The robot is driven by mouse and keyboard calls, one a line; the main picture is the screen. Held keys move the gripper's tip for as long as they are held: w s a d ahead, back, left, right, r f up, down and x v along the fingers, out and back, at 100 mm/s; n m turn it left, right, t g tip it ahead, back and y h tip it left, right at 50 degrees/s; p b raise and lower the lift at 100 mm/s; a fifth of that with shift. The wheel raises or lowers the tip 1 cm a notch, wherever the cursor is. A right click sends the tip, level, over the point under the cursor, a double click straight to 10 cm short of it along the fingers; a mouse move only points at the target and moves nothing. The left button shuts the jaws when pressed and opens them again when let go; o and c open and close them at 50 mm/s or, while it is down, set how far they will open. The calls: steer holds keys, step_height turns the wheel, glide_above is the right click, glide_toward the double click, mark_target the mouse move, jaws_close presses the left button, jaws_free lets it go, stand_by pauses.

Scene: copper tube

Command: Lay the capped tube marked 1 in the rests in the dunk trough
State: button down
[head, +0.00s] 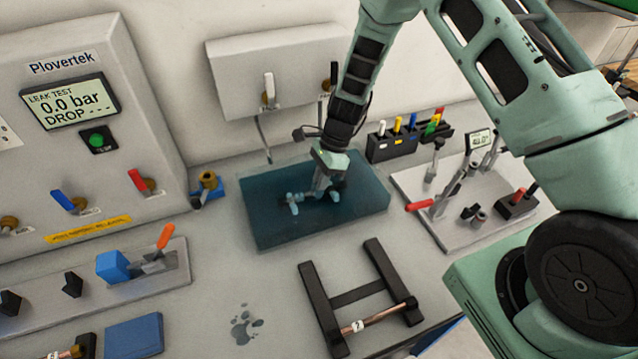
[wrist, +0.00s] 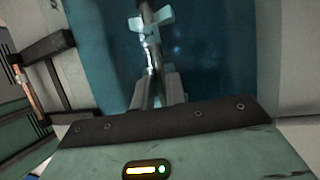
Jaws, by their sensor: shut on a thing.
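The dunk trough (head: 365,211) is a dark teal, liquid-filled basin in the middle of the bench. My gripper (head: 322,188) reaches down into it, its fingers tinted by the liquid. In the wrist view the fingers (wrist: 155,90) are shut on a slim, shiny tube (wrist: 151,58), which points away from me. I cannot read a number on this tube.
A black rack (head: 358,295) in front holds a copper tube (head: 385,314) with a white label, apparently 2. A clamp fixture (head: 450,200) stands right of the trough, pen holders (head: 392,147) behind it. The leak-test panel (head: 75,100) is at left.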

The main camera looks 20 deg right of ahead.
steer(key=shift+f, duration=0.3)
steer(key=c, duration=1.3)
jaws_free()
steer(key=shift+c, duration=0.2)
steer(key=b+v, duration=0.4)
steer(key=v, duration=1.3)
steer(key=shift+r, duration=0.25)
